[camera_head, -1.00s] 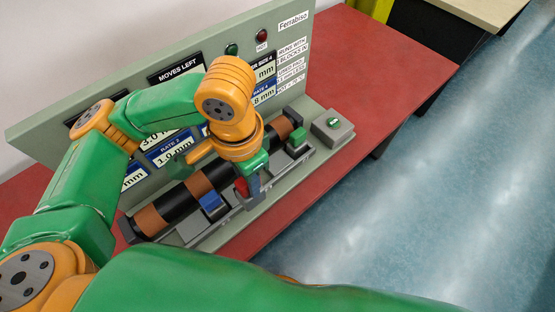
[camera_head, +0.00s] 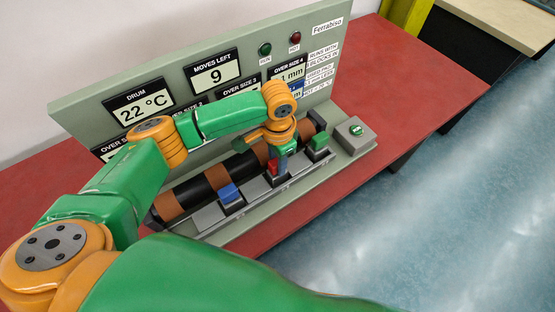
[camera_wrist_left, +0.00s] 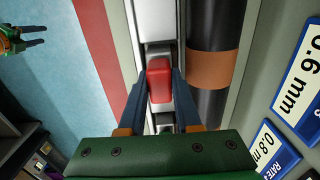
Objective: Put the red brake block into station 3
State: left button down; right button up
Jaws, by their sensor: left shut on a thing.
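The red brake block (camera_head: 273,166) is between the fingers of my left gripper (camera_head: 279,163) over the grey station rail, between the blue and green blocks. In the left wrist view the red block (camera_wrist_left: 159,80) sits between the dark fingers of my left gripper (camera_wrist_left: 159,88), which is shut on it, above or in a dark slot of the rail. I cannot tell whether it is seated, and no station number is readable. My right gripper (camera_wrist_left: 40,36) shows at the top left of the left wrist view, its fingers apart and empty.
A blue block (camera_head: 230,193) and a green block (camera_head: 319,142) stand on the rail. A black drum with copper bands (camera_head: 172,207) lies behind it. A grey box with a green button (camera_head: 356,132) is at the right. The red tabletop (camera_head: 420,75) is clear there.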

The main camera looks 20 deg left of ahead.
pick_arm(q)
jog(key=c, duration=0.6)
grip_release()
notch_tip(320, 180, up, 12)
jog(key=shift+r+b, duration=0.15)
jog(key=shift+b, duration=0.2)
